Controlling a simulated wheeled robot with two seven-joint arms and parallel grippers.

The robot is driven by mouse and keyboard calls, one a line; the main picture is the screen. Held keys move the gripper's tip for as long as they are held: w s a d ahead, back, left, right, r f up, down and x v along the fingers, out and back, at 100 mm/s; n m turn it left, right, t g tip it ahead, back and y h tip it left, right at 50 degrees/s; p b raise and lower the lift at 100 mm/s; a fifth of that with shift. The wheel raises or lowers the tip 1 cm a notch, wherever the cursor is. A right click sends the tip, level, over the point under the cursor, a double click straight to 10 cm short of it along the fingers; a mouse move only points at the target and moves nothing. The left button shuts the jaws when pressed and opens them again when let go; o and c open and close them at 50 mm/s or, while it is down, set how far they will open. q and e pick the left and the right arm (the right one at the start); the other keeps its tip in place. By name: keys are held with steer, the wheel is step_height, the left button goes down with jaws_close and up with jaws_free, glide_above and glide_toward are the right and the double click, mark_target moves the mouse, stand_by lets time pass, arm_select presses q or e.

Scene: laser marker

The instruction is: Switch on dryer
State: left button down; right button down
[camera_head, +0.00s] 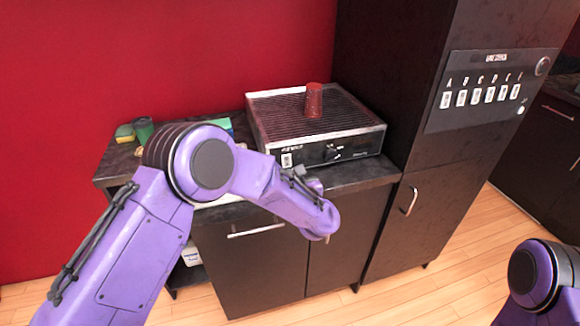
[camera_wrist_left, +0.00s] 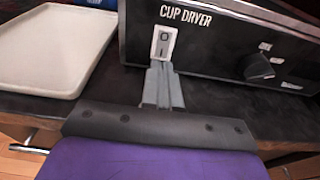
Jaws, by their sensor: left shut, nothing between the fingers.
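The cup dryer (camera_head: 358,146) is a dark box with a ribbed top on the counter, also in the left wrist view (camera_wrist_left: 200,45). Its white-framed rocker switch (camera_wrist_left: 163,42) is at the left of the front panel; it also shows in the head view (camera_head: 286,160). My left gripper (camera_wrist_left: 161,70) has its grey fingers together, with nothing between them. The fingertips are right at the switch's lower edge; I cannot tell whether they touch it. In the head view the arm hides most of that gripper. My right gripper is out of view.
A red cup (camera_head: 313,100) stands upside down on the dryer's top. A black knob (camera_wrist_left: 258,68) is right of the switch. A pale tray (camera_wrist_left: 55,48) lies left of the dryer. A tall dark cabinet (camera_head: 425,150) with a lettered panel stands to the right.

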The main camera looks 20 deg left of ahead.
mark_target(287, 161)
arm_select(q)
steer(key=shift+p+x, duration=0.35)
steer(key=shift+x, duration=1.1)
